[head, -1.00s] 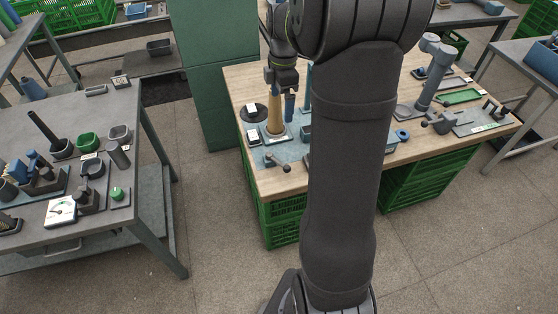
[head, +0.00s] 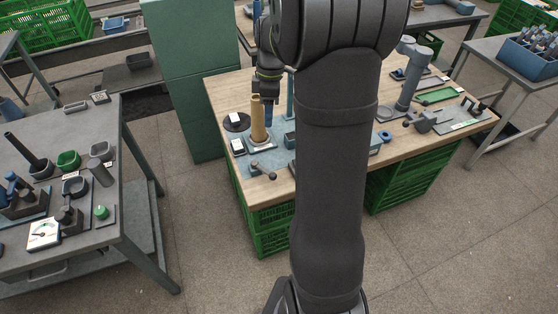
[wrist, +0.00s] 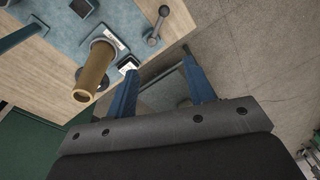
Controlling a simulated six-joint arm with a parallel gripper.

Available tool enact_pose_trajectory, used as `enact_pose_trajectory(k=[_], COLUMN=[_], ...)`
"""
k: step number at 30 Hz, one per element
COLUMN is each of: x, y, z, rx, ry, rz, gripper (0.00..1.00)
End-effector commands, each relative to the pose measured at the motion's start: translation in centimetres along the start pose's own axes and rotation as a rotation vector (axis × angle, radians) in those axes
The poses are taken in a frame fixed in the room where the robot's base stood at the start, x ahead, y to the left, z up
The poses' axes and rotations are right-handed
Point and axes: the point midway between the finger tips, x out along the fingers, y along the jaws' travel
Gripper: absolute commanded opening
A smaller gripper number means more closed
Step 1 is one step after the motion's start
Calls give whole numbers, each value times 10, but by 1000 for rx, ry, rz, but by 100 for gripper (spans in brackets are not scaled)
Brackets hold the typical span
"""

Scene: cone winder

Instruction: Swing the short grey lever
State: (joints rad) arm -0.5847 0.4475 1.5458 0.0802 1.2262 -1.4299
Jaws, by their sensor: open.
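A short grey lever (head: 262,170) with a round knob stands on a small grey-blue plate at the near left corner of the wooden table. It also shows in the wrist view (wrist: 155,27), beyond my fingertips, near the table edge. My gripper (wrist: 160,63) is open, with its two blue fingers apart and nothing between them. In the head view my gripper (head: 267,105) hangs beside a tan cone (head: 257,120), behind the lever and apart from it. The cone also shows in the wrist view (wrist: 95,70), left of my left finger.
A second grey lever device (head: 425,121) stands at the table's right. A grey column (head: 408,80) rises behind it. A dark round disc (head: 236,122) lies left of the cone. A green cabinet (head: 185,85) stands left of the table. Open floor lies in front.

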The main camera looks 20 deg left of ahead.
Motion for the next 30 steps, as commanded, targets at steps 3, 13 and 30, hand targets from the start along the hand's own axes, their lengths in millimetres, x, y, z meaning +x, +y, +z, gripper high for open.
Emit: enact_pose_trajectory(k=[3, 13, 30], x=[18, 52, 128], y=[-3, -12, -14], z=[14, 39, 34], rx=[290, 909, 999], ry=[29, 79, 82], rz=[-14, -58, -69], gripper=[48, 48, 48])
